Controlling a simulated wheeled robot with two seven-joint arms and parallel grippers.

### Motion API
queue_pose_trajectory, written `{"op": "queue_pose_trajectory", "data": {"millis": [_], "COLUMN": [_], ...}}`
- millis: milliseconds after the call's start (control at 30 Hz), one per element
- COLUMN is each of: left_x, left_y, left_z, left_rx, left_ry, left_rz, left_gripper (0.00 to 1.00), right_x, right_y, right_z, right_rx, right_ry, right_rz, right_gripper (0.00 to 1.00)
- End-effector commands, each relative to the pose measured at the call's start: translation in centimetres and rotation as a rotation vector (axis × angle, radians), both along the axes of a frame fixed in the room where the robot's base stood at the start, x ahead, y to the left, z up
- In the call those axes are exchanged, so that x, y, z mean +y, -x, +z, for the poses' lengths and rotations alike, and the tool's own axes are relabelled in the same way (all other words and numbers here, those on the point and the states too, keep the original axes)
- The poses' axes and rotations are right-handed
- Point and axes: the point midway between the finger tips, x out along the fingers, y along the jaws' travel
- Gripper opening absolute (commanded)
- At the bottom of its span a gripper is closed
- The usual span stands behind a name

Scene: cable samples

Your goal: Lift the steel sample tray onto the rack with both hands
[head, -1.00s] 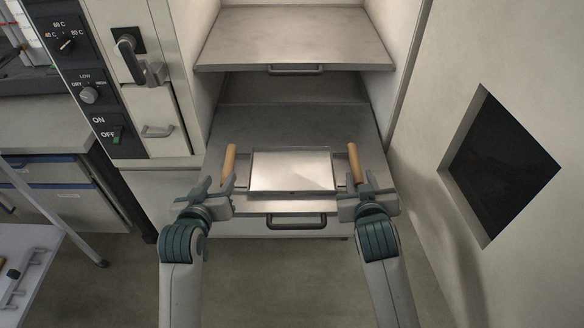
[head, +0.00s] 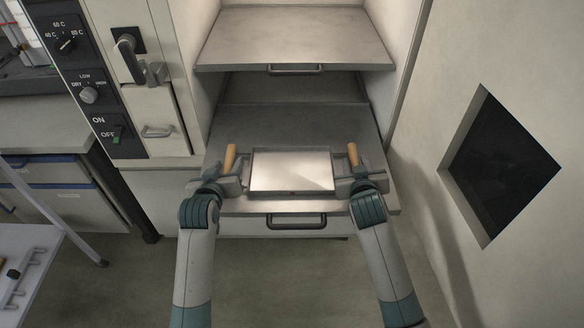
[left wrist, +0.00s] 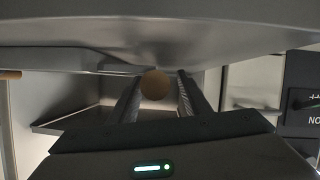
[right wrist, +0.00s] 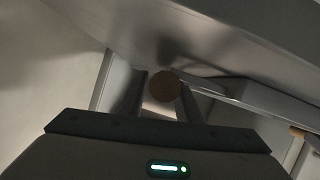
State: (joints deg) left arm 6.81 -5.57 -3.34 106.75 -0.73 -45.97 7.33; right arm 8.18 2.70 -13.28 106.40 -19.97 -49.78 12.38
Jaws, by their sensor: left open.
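The steel sample tray (head: 292,170), shallow and bright, lies on the lower shelf in the head view, with an upright-looking wooden handle at each side. My left gripper (head: 231,180) is at the left handle (head: 230,157). In the left wrist view the handle's round end (left wrist: 155,84) shows between the two spread fingers, so the gripper is open around it. My right gripper (head: 354,180) is at the right handle (head: 352,154). In the right wrist view that handle's round end (right wrist: 164,87) also lies between the fingers; whether they press on it is unclear.
The lower shelf (head: 290,122) has a dark front pull (head: 297,221) below the tray. An upper shelf (head: 295,40) is above and behind, with an open gap between. A control panel (head: 88,90) stands left, a pale door with a dark window (head: 500,165) right.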

Motion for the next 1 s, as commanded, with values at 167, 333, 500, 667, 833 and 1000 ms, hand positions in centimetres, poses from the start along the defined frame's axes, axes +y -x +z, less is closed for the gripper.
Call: {"op": "queue_pose_trajectory", "data": {"millis": [167,333,500,667,833,1000], "left_x": [-0.08,-0.09,-0.09,-0.09,-0.09,-0.09], "left_y": [-0.79,-0.99,-0.99,-0.98,-0.98,-1.0], "left_z": [-0.29,-0.39,-0.39,-0.39,-0.4,-0.27], "left_rx": [0.0,0.0,0.0,0.0,0.0,-0.002], "left_ry": [0.0,0.0,0.0,0.0,0.0,0.0], "left_rz": [0.0,0.0,0.0,0.0,0.0,0.0], "left_gripper": [0.43,0.43,0.43,0.22,0.0,0.0], "right_x": [-0.11,-0.12,-0.12,-0.12,-0.12,-0.11], "right_y": [-0.77,-0.99,-0.99,-0.97,-0.96,-0.99], "right_z": [-0.31,-0.4,-0.4,-0.4,-0.41,-0.29], "right_rx": [0.001,0.001,0.0,0.0,0.001,-0.001], "right_ry": [0.0,-0.001,0.0,0.0,0.0,0.0], "right_rz": [0.0,-0.001,0.0,0.0,0.0,0.0], "right_gripper": [0.31,0.31,0.31,0.09,0.0,0.0]}}
